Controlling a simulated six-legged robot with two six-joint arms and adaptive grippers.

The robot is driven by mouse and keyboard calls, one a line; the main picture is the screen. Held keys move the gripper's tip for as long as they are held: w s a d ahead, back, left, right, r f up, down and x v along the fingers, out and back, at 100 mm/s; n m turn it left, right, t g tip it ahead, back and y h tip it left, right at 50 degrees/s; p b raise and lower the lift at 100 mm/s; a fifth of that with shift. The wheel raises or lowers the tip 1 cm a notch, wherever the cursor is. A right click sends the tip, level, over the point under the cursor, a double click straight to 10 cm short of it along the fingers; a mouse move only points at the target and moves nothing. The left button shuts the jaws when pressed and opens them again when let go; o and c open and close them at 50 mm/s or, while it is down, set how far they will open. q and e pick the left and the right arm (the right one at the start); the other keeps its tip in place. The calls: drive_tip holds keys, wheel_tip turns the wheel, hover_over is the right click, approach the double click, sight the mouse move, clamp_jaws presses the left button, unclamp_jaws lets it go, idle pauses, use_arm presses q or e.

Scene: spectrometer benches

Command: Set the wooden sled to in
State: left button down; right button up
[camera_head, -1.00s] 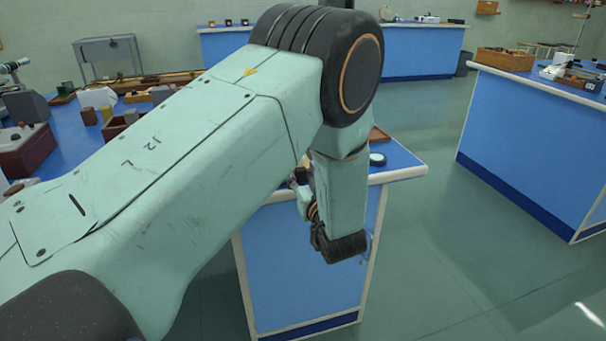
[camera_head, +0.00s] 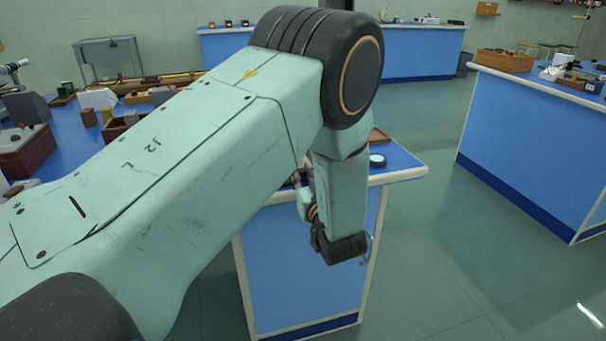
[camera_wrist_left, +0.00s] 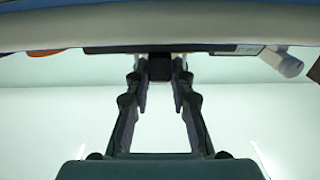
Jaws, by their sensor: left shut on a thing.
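My left gripper (camera_wrist_left: 160,82) shows in the left wrist view with its two fingers closed on a small dark block (camera_wrist_left: 160,66) at the bench edge. I cannot tell whether this block is part of the wooden sled. In the head view my left arm hides most of the gripper and what it holds, above the near bench's front edge. A brown wooden piece (camera_head: 378,136) shows just right of my arm on that bench; I cannot tell if it is the sled. My right gripper is in neither view.
The near bench (camera_head: 405,166) has a pale rim and a round dark-and-white item (camera_head: 377,160) on top. Another blue bench (camera_head: 530,140) stands at the right with a wooden box (camera_head: 505,60). Open floor lies between them. A cluttered bench top is at the left.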

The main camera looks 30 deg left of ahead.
sight(296, 163)
use_arm(q)
drive_tip(key=shift+a, duration=0.1)
drive_tip(key=x, duration=0.7)
drive_tip(key=shift+w+f+b, duration=0.1)
drive_tip(key=shift+b, duration=0.2)
drive_tip(key=c, duration=1.2)
unclamp_jaws()
drive_tip(key=shift+o, duration=0.2)
drive_tip(key=v, duration=1.2)
